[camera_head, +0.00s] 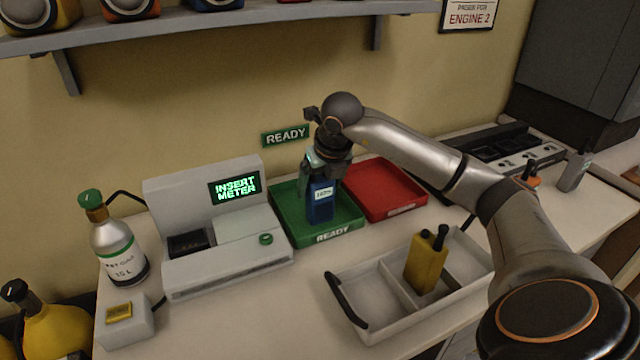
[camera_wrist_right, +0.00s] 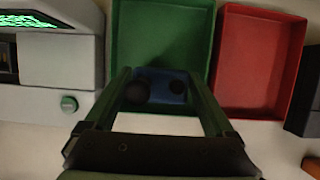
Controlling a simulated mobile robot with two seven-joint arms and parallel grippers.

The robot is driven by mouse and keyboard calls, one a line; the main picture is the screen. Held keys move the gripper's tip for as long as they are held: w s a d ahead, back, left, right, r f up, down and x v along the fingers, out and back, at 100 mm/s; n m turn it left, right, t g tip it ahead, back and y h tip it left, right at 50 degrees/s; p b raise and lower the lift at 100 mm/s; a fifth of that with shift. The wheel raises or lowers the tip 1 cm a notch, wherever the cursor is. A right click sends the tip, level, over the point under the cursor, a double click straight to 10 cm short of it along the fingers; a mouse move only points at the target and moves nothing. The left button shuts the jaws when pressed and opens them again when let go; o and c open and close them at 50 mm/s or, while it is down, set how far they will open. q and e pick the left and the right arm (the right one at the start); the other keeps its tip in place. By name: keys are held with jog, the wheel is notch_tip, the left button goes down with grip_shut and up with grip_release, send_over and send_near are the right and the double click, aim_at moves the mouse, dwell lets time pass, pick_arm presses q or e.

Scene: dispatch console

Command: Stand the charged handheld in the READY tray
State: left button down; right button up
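The blue handheld (camera_head: 321,207) stands roughly upright at the green READY tray (camera_head: 283,210), with a small white label on its front. Its lower end appears at or just above the tray floor; I cannot tell which. My right gripper (camera_head: 322,172) is above it, pointing down, with its fingers on either side of the upper body. In the right wrist view the blue handheld (camera_wrist_right: 160,90) fills the gap between the fingers of my right gripper (camera_wrist_right: 158,82), its two dark knobs facing the camera. The green tray (camera_wrist_right: 160,30) lies beneath. My left gripper is not in view.
A red tray (camera_head: 385,190) adjoins the green one. A grey meter station (camera_head: 225,260) reading INSERT METER stands left, beside a gas bottle (camera_head: 118,250). In front, a divided tray (camera_head: 370,300) holds a yellow handheld (camera_head: 427,262). A charger bank (camera_head: 500,150) stands back right.

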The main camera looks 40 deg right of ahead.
jog(key=shift+o, duration=0.6)
jog(key=shift+r, duration=0.1)
jog(key=shift+r, duration=0.25)
jog(key=v, duration=1.1)
jog(key=shift+r+p, duration=0.35)
jog(key=shift+s, duration=0.15)
